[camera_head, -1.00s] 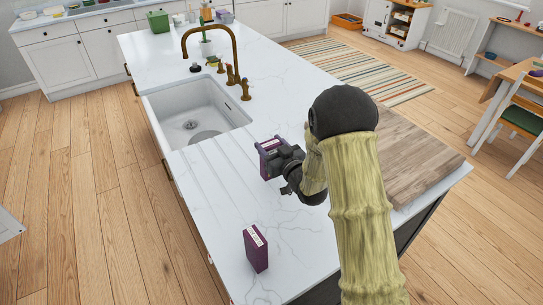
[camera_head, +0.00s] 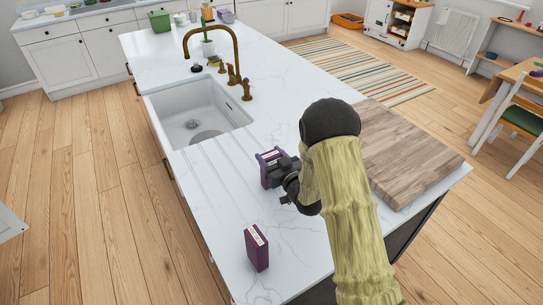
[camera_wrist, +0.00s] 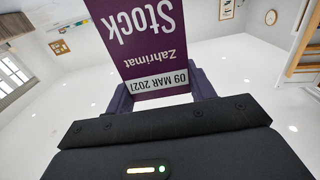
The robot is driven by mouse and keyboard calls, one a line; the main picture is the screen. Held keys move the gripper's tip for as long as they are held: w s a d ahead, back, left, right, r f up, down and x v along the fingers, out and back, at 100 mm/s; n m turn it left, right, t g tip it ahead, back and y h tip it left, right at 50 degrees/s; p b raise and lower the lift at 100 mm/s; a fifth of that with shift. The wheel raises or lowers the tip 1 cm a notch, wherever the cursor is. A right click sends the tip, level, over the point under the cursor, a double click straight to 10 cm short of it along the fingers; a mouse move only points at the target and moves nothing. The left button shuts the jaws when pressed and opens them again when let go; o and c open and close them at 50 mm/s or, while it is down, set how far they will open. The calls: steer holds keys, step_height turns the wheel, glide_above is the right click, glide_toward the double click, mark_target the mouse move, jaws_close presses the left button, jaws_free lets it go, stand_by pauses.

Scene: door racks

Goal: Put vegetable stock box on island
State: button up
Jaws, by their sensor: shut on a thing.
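My gripper (camera_head: 274,168) is shut on a purple stock box (camera_head: 265,172), low over or on the white marble island (camera_head: 215,220), right of the sink. In the wrist view the held box (camera_wrist: 150,45) reads "Stock", "Zahrimat" and "09 MAR 2021" upside down, between the two fingers. Whether its base touches the island is hard to tell. A second purple box (camera_head: 257,250) stands upright on the island's near part, apart from my gripper.
The white sink (camera_head: 200,110) with a brass tap (camera_head: 232,65) lies beyond. A wooden board (camera_head: 400,150) lies on the island at right. Bare marble surrounds the standing box. A green container (camera_head: 159,21) stands at the far end.

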steer(key=shift+d+f, duration=0.1)
steer(key=o, duration=1.5)
steer(key=shift+d, duration=0.1)
steer(key=shift+w, duration=0.1)
steer(key=shift+s+d, duration=0.15)
steer(key=shift+s, duration=0.05)
steer(key=b+v, duration=0.3)
steer(key=v, duration=0.8)
steer(key=shift+s+b, duration=0.2)
steer(key=shift+b, duration=0.2)
steer(key=shift+d, duration=0.1)
